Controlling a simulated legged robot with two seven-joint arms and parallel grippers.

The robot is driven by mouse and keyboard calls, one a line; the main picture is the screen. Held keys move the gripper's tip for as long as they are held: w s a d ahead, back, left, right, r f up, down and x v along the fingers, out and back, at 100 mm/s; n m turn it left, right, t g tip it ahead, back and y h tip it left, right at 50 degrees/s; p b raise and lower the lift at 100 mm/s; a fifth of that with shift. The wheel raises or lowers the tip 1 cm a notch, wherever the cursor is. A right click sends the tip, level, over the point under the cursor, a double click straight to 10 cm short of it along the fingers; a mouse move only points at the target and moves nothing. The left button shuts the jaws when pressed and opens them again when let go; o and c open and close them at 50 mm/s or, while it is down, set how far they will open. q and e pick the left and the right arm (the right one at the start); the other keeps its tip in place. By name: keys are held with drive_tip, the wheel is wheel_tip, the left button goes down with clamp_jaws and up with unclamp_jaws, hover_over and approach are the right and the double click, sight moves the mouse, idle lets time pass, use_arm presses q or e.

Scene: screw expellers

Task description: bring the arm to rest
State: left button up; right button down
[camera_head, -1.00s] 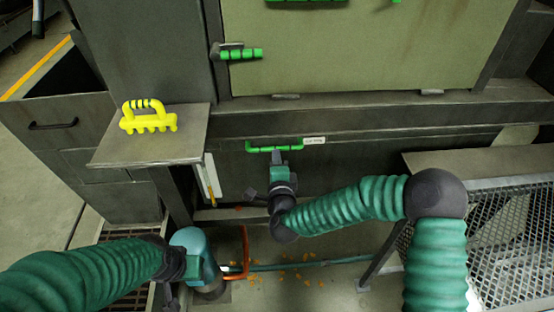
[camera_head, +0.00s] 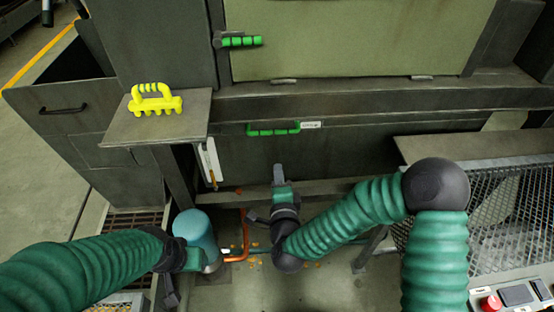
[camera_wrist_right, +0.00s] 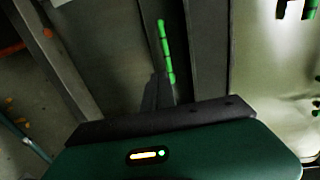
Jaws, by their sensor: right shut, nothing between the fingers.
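My right arm comes in from the lower right in the head view, and its gripper (camera_head: 278,174) points up toward the machine front. It is shut and empty, below the green drawer handle (camera_head: 273,130) and apart from it. In the right wrist view the green handle (camera_wrist_right: 166,52) shows beyond the gripper (camera_wrist_right: 160,92). My left arm comes in from the lower left.
A yellow tool (camera_head: 155,99) sits on a small grey shelf (camera_head: 120,132) at the left. A mesh guard (camera_head: 505,200) and a box with a red button (camera_head: 491,303) stand at the right. An orange pipe (camera_head: 245,232) and orange scraps lie low in the middle.

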drive_tip(key=s+d+f+n+g+y, duration=0.2)
drive_tip(key=s+d+f+n+g, duration=0.35)
drive_tip(key=n, duration=0.65)
drive_tip(key=s+d+f+n+g+h, duration=0.1)
drive_tip(key=s+d+n+g, duration=0.25)
drive_tip(key=s+d, duration=0.35)
drive_tip(key=s+d+n+g+h, duration=0.2)
drive_tip(key=s+d+g, duration=0.3)
drive_tip(key=s, duration=0.5)
drive_tip(key=w+p+v, duration=0.2)
drive_tip(key=p+v, duration=0.8)
drive_tip(key=p, duration=0.1)
drive_tip(key=w+r+p+v, duration=0.1)
drive_tip(key=w+p+v, duration=0.1)
drive_tip(key=p+v, duration=0.9)
drive_tip(key=shift+w+r+p, duration=0.25)
drive_tip(key=shift+w+p, duration=0.1)
drive_tip(key=shift+w, duration=0.35)
